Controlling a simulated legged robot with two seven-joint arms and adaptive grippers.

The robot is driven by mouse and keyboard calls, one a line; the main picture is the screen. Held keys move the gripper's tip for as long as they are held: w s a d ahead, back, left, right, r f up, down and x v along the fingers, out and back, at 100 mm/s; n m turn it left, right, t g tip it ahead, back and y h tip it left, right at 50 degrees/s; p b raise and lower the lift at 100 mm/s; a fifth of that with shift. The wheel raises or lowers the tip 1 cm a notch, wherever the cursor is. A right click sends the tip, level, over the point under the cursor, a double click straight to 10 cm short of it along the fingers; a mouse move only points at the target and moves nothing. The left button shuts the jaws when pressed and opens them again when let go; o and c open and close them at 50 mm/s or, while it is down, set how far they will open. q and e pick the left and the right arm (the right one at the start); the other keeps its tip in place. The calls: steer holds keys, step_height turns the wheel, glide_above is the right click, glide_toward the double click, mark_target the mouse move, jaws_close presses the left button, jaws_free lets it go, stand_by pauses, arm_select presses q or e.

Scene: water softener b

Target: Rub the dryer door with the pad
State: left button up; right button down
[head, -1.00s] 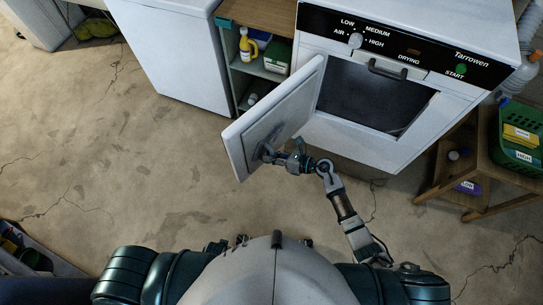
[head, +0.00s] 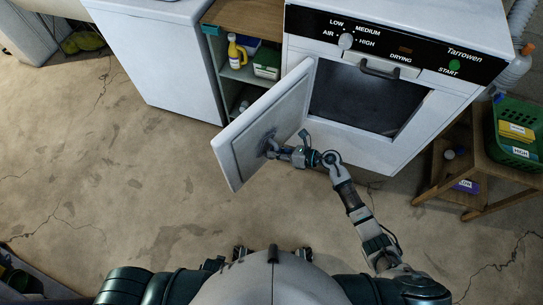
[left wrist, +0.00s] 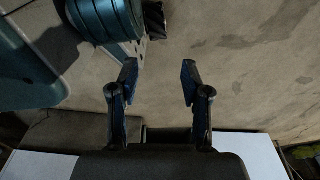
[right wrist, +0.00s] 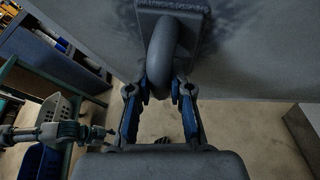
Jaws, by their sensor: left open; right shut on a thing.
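The dryer door (head: 286,106) stands open to the left of the dryer opening, its inner face toward my right arm. My right gripper (head: 272,151) is at this face. In the right wrist view its fingers (right wrist: 160,92) are shut on the curved grey handle of the pad (right wrist: 164,50). The pad lies against or very close to the pale door panel (right wrist: 250,45), with dark smudges around it; its contact face is hidden. My left gripper shows in the left wrist view (left wrist: 160,78), fingers apart and empty above the floor.
The white dryer (head: 445,105) has an open dark chamber (head: 365,97). A shelf (head: 232,80) with bottles and boxes stands behind the door. A wooden stool (head: 480,195) with a green basket (head: 518,135) is at the right.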

steer(key=shift+w+d, duration=0.2)
steer(key=shift+w, duration=0.1)
steer(key=shift+w+d+f+b, duration=0.1)
steer(key=shift+w+d+b, duration=0.55)
steer(key=shift+w+b, duration=0.15)
arm_select(q)
steer(key=shift+s+f+b, duration=0.4)
steer(key=shift+f+b, duration=0.1)
steer(key=shift+f, duration=0.4)
steer(key=shift+s+f+b, duration=0.35)
steer(key=shift+f+b, duration=0.15)
steer(key=shift+f, duration=0.35)
steer(key=shift+s+f+b, duration=0.4)
steer(key=shift+f+b, duration=0.1)
steer(key=shift+f, duration=0.4)
arm_select(e)
steer(key=w+d+r, duration=0.2)
steer(key=w+d, duration=0.2)
steer(key=w, duration=0.1)
steer(key=shift+d+r, duration=0.35)
